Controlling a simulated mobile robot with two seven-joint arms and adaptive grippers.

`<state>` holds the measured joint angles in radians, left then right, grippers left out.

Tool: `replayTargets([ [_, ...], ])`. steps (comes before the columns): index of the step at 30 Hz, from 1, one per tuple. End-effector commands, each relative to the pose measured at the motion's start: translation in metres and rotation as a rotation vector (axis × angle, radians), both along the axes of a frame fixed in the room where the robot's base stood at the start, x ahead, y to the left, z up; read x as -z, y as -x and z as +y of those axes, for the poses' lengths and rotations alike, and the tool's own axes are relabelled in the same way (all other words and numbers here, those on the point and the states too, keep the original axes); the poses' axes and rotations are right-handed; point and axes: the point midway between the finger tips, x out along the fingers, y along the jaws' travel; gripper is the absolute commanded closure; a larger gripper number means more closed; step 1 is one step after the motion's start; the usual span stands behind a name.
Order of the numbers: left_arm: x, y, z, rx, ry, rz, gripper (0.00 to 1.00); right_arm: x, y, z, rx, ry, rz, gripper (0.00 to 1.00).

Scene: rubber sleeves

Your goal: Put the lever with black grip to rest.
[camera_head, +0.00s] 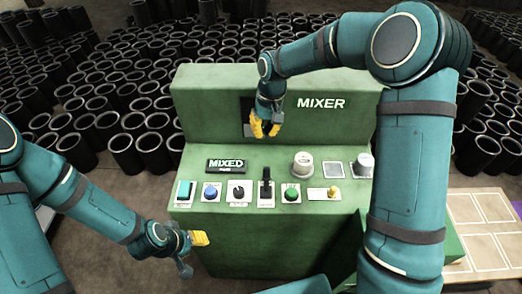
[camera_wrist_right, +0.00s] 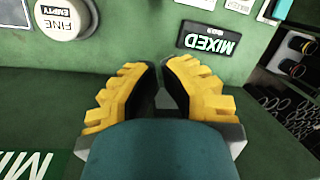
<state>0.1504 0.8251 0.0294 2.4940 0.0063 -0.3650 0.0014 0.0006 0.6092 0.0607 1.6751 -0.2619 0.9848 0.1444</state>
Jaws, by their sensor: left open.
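The lever with the black grip (camera_head: 265,186) stands upright on a small plate in the middle of the green console's control row. My right gripper (camera_head: 265,129) hangs above and behind it, near the console's back panel, clear of the lever. Its yellow fingers have a narrow gap between them and hold nothing; they also show in the right wrist view (camera_wrist_right: 159,70), where the lever is not visible. My left gripper (camera_head: 201,238) is open, low in front of the console's left side, apart from the controls. It is seen from the side.
Many black sleeves fill the floor behind.

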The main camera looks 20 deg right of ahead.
Motion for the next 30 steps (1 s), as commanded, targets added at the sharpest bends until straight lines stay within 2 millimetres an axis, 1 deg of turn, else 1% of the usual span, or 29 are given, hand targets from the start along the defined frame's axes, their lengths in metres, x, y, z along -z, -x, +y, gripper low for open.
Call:
replayTargets([
  [10, 0.000, 0.000, 0.000, 0.000, 0.000, 0.001, 0.53, 0.001, 0.000, 0.000, 0.000, 0.000, 0.001, 1.00],
  [14, 0.000, 0.000, 0.000, 0.000, 0.000, 0.000, 0.53, 0.006, 0.001, 0.001, 0.000, 0.000, 0.002, 1.00],
  [17, 0.000, 0.000, 0.000, 0.000, 0.000, 0.000, 0.53, 0.017, 0.002, 0.003, -0.001, 0.000, 0.005, 1.00],
  [20, 0.001, 0.000, 0.000, 0.000, 0.000, 0.000, 0.53, 0.033, 0.004, 0.005, -0.001, 0.000, 0.005, 1.00],
  [30, 0.000, 0.000, 0.000, 0.000, 0.000, 0.000, 0.53, 0.099, 0.011, 0.016, 0.000, -0.001, 0.005, 1.00],
])
